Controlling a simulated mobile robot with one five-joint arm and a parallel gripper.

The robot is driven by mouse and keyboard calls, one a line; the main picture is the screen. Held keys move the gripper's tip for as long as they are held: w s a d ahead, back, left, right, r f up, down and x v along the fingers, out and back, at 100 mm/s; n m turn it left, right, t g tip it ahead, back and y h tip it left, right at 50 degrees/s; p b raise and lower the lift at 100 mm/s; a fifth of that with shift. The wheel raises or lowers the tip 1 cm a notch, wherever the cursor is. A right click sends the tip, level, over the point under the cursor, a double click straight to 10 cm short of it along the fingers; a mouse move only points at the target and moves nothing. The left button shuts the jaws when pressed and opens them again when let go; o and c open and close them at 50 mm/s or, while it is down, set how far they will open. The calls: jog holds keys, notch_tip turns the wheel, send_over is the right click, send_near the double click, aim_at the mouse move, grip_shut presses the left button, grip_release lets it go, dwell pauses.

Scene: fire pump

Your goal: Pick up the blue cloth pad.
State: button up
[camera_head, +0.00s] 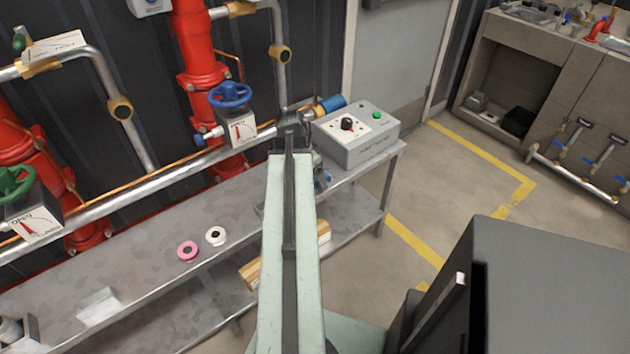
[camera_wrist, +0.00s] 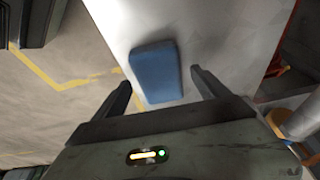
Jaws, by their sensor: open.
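The blue cloth pad (camera_wrist: 156,72) is a flat, roughly rectangular piece on a light grey surface in the wrist view. My gripper (camera_wrist: 160,77) is open and empty, with one finger on each side of the pad in the picture. The pad shows between and beyond the fingertips. I cannot tell how high the fingers are above it. In the head view my arm reaches over the metal bench (camera_head: 140,245) and hides part of it. A small patch of blue shows beside the arm there, too covered to identify surely.
A grey control box (camera_head: 357,140) with a green button stands on the bench, right of my arm. A pink roll (camera_head: 187,251) and a white roll (camera_head: 215,236) lie left of it. Red pipes and a blue valve wheel (camera_head: 230,94) stand behind. Yellow lines mark the open floor.

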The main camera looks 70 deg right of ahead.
jog(key=shift+f, duration=0.2)
jog(key=c, duration=1.5)
jog(key=shift+o, duration=0.2)
notch_tip(320, 180, up, 11)
jog(key=p, duration=1)
jog(key=shift+f, duration=0.15)
